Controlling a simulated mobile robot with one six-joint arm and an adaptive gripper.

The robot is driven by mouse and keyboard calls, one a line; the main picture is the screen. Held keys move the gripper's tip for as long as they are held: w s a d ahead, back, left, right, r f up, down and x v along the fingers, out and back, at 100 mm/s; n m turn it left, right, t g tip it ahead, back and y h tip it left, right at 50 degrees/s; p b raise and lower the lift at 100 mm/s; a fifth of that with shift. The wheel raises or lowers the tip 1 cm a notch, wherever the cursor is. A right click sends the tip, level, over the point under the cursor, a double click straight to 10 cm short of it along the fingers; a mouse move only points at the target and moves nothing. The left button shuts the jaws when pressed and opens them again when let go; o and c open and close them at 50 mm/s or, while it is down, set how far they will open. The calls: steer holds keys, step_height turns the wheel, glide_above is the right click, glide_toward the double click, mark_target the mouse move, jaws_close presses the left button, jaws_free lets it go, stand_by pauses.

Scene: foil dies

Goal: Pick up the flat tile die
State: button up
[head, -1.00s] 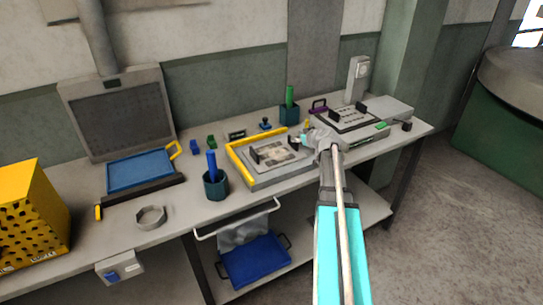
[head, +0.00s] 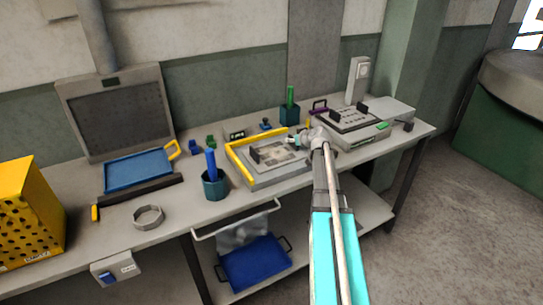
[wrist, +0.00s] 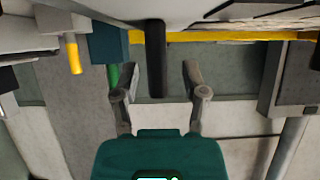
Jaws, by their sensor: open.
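A flat grey plate with a pale, tile-like pattern (head: 278,156) lies in the corner of a yellow fence; I take it for the flat tile die. A black upright handle (head: 255,155) stands at its left side. My gripper (head: 293,141) is over the plate's right side, and my wrist hides part of it. In the wrist view, which looks inverted, my gripper (wrist: 160,88) is open, with a finger on each side of a black post (wrist: 156,58). I cannot tell whether either finger touches the post.
The yellow fence (head: 238,165) edges the plate's bed. A dark slotted plate with black handles (head: 350,118) sits on a grey unit to the right. A teal cup with a blue rod (head: 215,187) stands at left front, and a green-rod holder (head: 289,115) behind.

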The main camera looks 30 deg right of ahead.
jaws_close()
stand_by(0.4)
steer(key=shift+r, duration=0.2)
stand_by(0.3)
step_height(320, 180, up, 2)
steer(key=shift+p, duration=1.25)
steer(key=s+a+r+p, duration=0.4)
steer(key=s+r+p, duration=0.6)
steer(key=s, duration=0.3)
steer(key=shift+s+r, duration=0.2)
steer(key=shift+r, duration=0.1)
